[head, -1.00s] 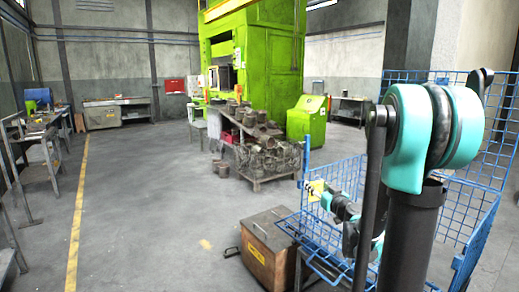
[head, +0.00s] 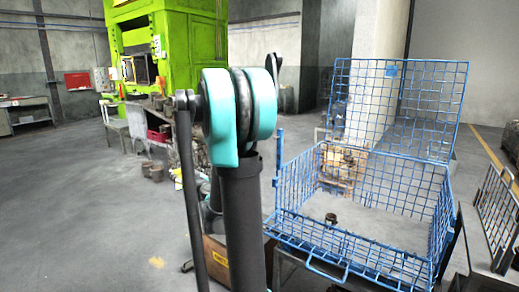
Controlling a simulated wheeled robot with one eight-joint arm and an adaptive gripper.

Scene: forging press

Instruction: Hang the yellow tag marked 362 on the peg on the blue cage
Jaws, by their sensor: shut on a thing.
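The blue cage (head: 363,240) of wire mesh stands at the right in the head view, with a taller mesh panel at its back. A small solid blue plate (head: 391,71) is on that back panel. I cannot make out a peg on the cage. The yellow tag is not visible; my own arm and column cover the area left of the cage. My gripper is hidden there too, with only bits of an arm link showing behind the column.
A small dark part (head: 331,218) sits inside the cage. A brown box (head: 215,262) stands left of the cage, partly behind my column. A grey metal rack (head: 497,215) is at the right edge. The green press (head: 175,50) stands behind. Floor at the left is clear.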

